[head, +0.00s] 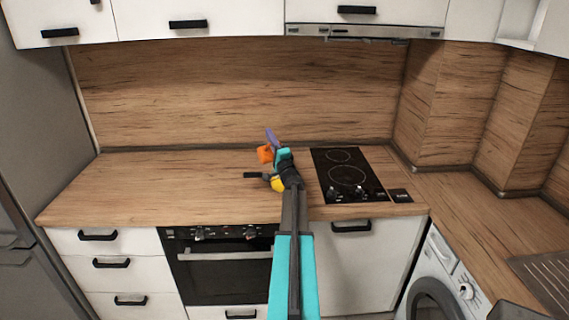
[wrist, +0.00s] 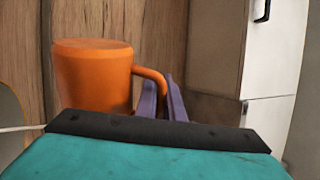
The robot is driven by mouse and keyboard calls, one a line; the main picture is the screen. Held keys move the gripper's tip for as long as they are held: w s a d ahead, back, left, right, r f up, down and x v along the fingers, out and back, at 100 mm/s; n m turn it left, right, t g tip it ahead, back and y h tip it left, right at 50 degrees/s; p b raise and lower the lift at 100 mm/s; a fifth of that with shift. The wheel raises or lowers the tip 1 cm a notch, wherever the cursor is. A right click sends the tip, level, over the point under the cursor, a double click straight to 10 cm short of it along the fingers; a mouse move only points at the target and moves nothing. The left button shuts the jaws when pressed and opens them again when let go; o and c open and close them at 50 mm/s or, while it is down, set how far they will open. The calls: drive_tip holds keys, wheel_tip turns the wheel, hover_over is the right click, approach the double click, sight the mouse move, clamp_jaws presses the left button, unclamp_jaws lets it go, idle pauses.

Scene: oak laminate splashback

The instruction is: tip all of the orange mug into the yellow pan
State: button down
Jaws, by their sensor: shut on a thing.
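The orange mug (head: 265,153) is at my gripper's tip, above or at the back of the wooden counter. In the wrist view the orange mug (wrist: 95,80) looks roughly upright, and its handle is between the purple fingers of my gripper (wrist: 163,100). My gripper (head: 272,138) is shut on the mug's handle. The yellow pan (head: 277,184) is on the counter, mostly hidden by my arm, with its dark handle pointing left. The inside of the mug and of the pan cannot be seen. A small yellowish curve of the pan (wrist: 10,125) shows at the wrist view's left edge.
A black cooktop (head: 347,175) is on the counter to the right of my arm. The wooden counter (head: 160,185) is clear on the left. A wooden splashback (head: 230,90) stands behind, with white cupboards and a hood (head: 360,31) above.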

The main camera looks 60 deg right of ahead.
drive_tip(key=shift+s+d+r+m+g+h+p, duration=0.35)
drive_tip(key=shift+d+m+h+p, duration=0.2)
drive_tip(key=shift+m+p, duration=0.55)
drive_tip(key=shift+w+a+f+n+y+b, duration=0.1)
drive_tip(key=shift+a+f+n+y+b, duration=0.25)
drive_tip(key=shift+b, duration=0.3)
drive_tip(key=n+b, duration=0.1)
drive_tip(key=w+a+n+t+b, duration=0.1)
drive_tip(key=shift+f+y+b, duration=0.3)
drive_tip(key=shift+y+b, duration=0.05)
drive_tip(key=shift+y, duration=0.05)
drive_tip(key=shift+w+a+n+b, duration=0.1)
drive_tip(key=shift+a+n+b, duration=0.1)
drive_tip(key=shift+n+b, duration=0.25)
drive_tip(key=shift+w+a+r, duration=0.1)
drive_tip(key=shift+w+r, duration=0.05)
drive_tip(key=shift+w+a+n+t+y+b, duration=0.1)
drive_tip(key=shift+a+n+t+y+b, duration=0.05)
drive_tip(key=shift+n+t+y+b, duration=0.2)
